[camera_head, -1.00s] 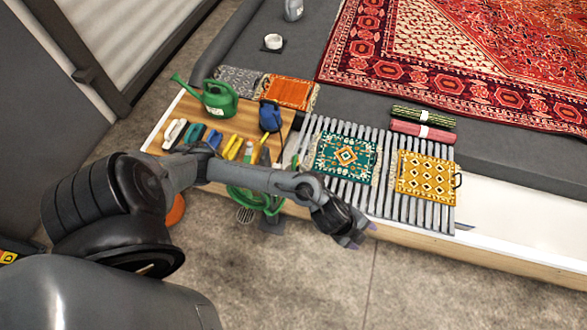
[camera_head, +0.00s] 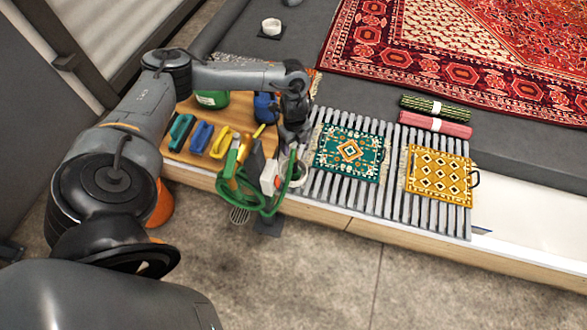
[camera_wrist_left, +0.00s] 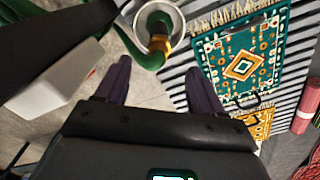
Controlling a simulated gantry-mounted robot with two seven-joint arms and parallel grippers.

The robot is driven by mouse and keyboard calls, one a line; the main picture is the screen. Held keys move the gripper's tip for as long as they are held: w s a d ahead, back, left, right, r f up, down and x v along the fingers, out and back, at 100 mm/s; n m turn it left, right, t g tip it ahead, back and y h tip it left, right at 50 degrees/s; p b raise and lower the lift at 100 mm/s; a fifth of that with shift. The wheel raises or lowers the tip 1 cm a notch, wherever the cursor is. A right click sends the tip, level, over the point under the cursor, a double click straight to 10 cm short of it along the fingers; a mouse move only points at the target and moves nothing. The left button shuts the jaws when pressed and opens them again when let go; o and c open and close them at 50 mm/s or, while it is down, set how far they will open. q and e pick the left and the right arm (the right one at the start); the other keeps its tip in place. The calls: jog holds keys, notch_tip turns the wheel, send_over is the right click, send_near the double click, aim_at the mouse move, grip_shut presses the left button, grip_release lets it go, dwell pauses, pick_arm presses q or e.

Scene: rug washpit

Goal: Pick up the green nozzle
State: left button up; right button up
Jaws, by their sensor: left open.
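The green nozzle (camera_wrist_left: 160,22) shows at the top of the left wrist view, inside a pale ring, with a brass-coloured collar below it. A green hose (camera_head: 245,197) hangs in loops over the front edge of the bench in the head view. My left gripper (camera_head: 292,140) is over the right end of the wooden board, close to the hose's upper end. In the left wrist view its two dark fingers (camera_wrist_left: 160,82) are spread and empty, with the nozzle ahead of the gap between them. In the head view I cannot make out the nozzle clearly. My right gripper is out of view.
Colored brushes (camera_head: 200,138) and a partly hidden green can (camera_head: 212,99) stand on the wooden board (camera_head: 180,157). A white-and-grey item (camera_head: 268,178) is beside the hose. A green mat (camera_head: 350,152) and a yellow mat (camera_head: 440,178) lie on slats at the right.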

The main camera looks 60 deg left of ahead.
aim_at(294, 152)
pick_arm(q)
notch_tip(294, 152, down, 2)
jog(key=shift+f+b, duration=0.2)
jog(key=shift+b, duration=0.15)
notch_tip(294, 152, down, 5)
jog(key=b, duration=0.4)
jog(key=shift+s+a, duration=0.1)
jog(key=shift+r, duration=0.1)
jog(key=shift+c, duration=0.7)
jog(key=c, duration=1)
